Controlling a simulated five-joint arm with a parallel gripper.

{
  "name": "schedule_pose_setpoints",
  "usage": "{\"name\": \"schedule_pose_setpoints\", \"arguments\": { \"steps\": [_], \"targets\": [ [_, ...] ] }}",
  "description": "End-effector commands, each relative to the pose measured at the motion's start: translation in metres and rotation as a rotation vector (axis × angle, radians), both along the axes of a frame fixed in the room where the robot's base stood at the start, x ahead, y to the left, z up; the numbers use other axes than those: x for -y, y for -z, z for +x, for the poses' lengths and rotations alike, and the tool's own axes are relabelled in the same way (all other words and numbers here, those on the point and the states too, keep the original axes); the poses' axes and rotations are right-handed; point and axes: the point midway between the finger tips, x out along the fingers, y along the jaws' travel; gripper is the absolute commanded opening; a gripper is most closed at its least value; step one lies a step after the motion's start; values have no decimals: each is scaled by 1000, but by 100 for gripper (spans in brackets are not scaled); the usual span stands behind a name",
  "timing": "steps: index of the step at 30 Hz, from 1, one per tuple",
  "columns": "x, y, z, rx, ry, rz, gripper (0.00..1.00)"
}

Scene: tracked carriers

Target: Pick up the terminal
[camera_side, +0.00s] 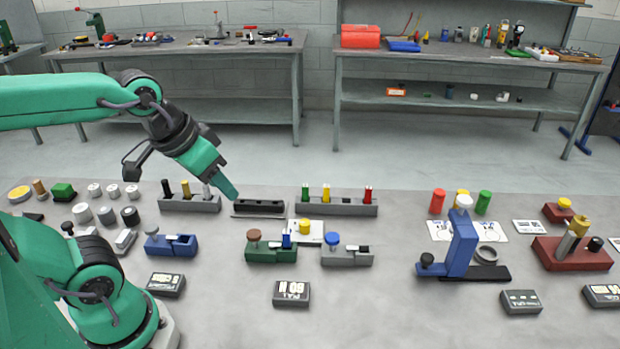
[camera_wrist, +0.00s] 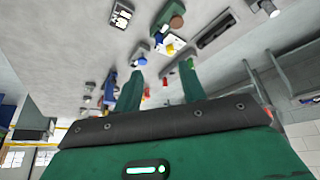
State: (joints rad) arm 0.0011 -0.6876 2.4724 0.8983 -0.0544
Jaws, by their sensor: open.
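No single object is clearly marked as the terminal. Several small dark boxes with pale lettered tops lie along the front of the table. One is the front middle box (camera_side: 291,293), another the front left box (camera_side: 166,285), and a third the front right box (camera_side: 521,301). One such box (camera_wrist: 121,15) also shows at the top of the wrist view. My gripper (camera_side: 232,194) is open over the back part of the table, near a dark slotted rack. In the wrist view its two fingers (camera_wrist: 160,82) are apart, with nothing held between them.
The slotted rack (camera_side: 259,208) sits by my fingertips, between a grey peg rack (camera_side: 190,204) and a rack with coloured pegs (camera_side: 337,207). A green fixture (camera_side: 270,254) and a tall blue fixture (camera_side: 462,245) stand farther right. Bare table surrounds the front boxes.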

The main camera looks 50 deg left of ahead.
Motion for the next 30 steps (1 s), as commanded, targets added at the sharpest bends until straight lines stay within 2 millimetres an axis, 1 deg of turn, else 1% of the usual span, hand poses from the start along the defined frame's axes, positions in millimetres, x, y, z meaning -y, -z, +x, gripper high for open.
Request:
{"name": "schedule_pose_setpoints", "arguments": {
  "steps": [8, 14, 23, 30],
  "targets": [
    [1, 13, 31, -103, -140, -62, 41],
    [2, 29, 57, -184, -264, -103, 41],
    [4, 64, 94, -300, -458, -146, 41],
    [6, 99, 119, -385, -610, -162, 41]
  ]
}}
